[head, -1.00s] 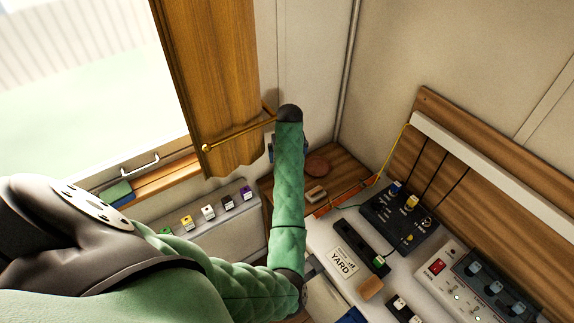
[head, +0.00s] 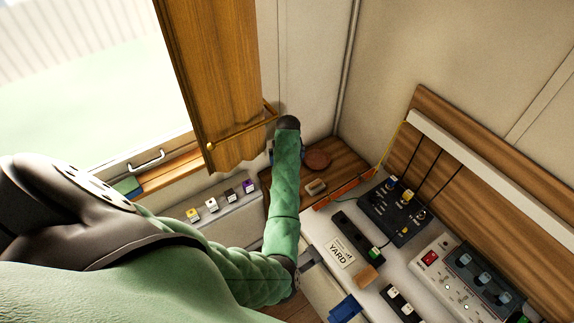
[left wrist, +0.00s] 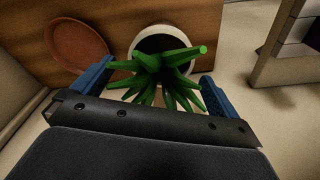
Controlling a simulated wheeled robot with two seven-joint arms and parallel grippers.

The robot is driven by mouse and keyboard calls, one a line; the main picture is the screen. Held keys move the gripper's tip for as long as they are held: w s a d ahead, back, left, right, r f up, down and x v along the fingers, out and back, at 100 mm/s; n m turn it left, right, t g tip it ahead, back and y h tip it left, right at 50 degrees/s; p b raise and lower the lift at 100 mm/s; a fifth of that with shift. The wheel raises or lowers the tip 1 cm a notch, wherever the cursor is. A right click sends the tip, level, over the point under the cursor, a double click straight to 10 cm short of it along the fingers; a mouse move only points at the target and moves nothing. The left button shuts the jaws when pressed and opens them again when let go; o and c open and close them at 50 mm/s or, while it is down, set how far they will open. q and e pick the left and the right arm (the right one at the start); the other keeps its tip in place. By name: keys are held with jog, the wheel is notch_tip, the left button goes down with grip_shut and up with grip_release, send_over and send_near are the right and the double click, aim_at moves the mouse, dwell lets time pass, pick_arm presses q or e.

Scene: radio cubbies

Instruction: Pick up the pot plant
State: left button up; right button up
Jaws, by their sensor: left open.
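The pot plant (left wrist: 165,68) shows in the left wrist view, with spiky green leaves in a white round pot (left wrist: 141,42) with a dark inside. It stands by a brown wooden surface. My left gripper (left wrist: 157,76) is open, with one blue finger on each side of the leaves. I cannot tell whether the fingers touch the plant. In the head view my green left arm hides the plant and most of the gripper. My right gripper is not in view.
A reddish-brown disc (left wrist: 78,50) lies left of the plant, and also shows on the wooden corner shelf (head: 340,163). A wooden curtain-like panel (head: 212,80) hangs close by. A desk with switch boxes (head: 395,212) stands at right.

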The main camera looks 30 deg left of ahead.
pick_arm(q)
jog(key=shift+f, duration=0.1)
jog(key=c, duration=1.7)
jog(key=shift+c, duration=1.1)
jog(key=shift+w, duration=0.15)
